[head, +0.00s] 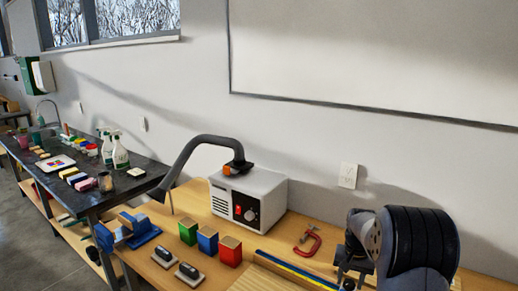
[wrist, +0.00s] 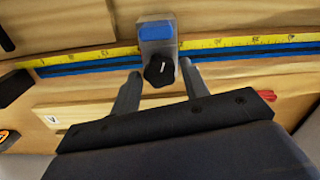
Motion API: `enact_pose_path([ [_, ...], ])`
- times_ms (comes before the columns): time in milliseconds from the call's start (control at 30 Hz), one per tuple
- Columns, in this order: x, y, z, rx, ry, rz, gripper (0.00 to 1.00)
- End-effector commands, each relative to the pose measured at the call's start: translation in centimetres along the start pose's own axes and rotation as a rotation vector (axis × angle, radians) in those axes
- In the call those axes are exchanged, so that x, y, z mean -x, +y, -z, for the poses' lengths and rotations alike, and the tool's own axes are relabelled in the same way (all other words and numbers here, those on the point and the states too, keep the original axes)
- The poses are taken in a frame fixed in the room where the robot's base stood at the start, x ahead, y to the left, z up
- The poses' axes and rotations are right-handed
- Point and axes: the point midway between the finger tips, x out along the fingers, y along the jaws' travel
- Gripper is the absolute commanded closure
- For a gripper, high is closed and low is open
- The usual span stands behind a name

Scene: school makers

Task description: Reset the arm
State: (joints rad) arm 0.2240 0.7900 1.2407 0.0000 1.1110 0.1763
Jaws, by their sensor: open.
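My arm (head: 408,245) stands at the lower right of the head view, over the wooden bench; my gripper is not clear there. In the wrist view my gripper (wrist: 160,69) is open, with its two grey fingers apart. A small clear block with a blue top (wrist: 156,32) and a black knob (wrist: 159,68) lies ahead of and between the fingertips. I cannot tell whether the fingers touch it.
A yellow measuring tape (wrist: 235,43) and a blue strip cross the bench. The head view shows a red clamp (head: 309,241), green (head: 188,232), blue (head: 207,239) and red (head: 230,251) blocks, and a white box with a hose (head: 262,192). A dark table (head: 135,180) stands left.

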Motion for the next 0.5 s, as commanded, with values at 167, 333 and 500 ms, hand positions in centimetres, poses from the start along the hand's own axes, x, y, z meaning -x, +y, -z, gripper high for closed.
enact_pose_path([
  [167, 0.00, 0.00, 0.01, 0.142, 0.000, 0.000, 0.57],
  [333, 0.00, 0.00, 0.01, 0.279, 0.000, 0.000, 0.57],
  [500, -0.01, 0.00, 0.01, 0.418, 0.000, 0.000, 0.57],
])
